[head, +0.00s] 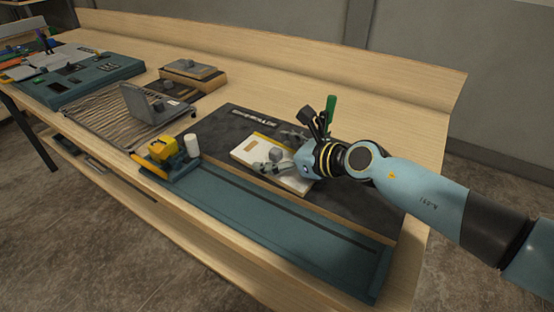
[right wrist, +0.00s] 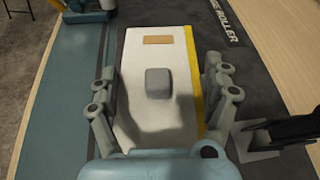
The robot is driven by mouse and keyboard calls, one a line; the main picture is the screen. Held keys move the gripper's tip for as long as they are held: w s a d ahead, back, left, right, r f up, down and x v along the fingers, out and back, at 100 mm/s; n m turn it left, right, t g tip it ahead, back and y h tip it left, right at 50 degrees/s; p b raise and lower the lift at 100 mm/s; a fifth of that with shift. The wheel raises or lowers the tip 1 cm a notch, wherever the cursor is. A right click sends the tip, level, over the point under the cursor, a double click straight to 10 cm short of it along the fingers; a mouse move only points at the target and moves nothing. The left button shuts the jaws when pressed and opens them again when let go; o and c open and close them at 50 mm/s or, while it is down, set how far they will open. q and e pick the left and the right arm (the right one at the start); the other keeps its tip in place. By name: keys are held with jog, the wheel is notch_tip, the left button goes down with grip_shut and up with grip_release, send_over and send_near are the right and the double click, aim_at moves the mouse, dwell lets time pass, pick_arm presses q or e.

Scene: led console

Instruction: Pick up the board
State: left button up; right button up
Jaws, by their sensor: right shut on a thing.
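The board (head: 243,153) is a pale flat rectangle with a yellow edge strip, a small tan patch and a grey block on it. It lies at the dark mat beside the teal track in the head view. In the right wrist view the board (right wrist: 135,65) runs lengthwise between my fingers. My right gripper (head: 279,153) is over the board, shut on it with one finger at each long side; the fingers also show in the right wrist view (right wrist: 165,80). Whether the board is clear of the mat, I cannot tell. My left gripper is not in view.
A long teal track (head: 290,230) runs along the front edge, with a yellow device (head: 163,149) at its left end. A dark lettered mat (head: 225,124) is underneath. A green-handled tool (head: 330,105) stands behind my right wrist. A grey bracket (head: 145,105) is further left.

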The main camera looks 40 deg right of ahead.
aim_at(277, 149)
jog(key=shift+c, duration=0.7)
jog(key=shift+r, duration=0.45)
notch_tip(277, 149, up, 8)
jog(key=p, duration=0.4)
jog(key=shift+d+r, duration=0.1)
jog(key=shift+r, duration=0.2)
jog(key=shift+g+y, duration=0.4)
jog(key=shift+y, duration=0.4)
jog(key=f+b, duration=0.3)
jog(key=b, duration=0.2)
jog(key=f+b, duration=0.4)
jog(key=b, duration=0.1)
jog(key=shift+w+d+f, duration=0.2)
jog(key=shift+f, duration=0.05)
jog(key=shift+f+b, duration=0.7)
jog(key=shift+f, duration=0.25)
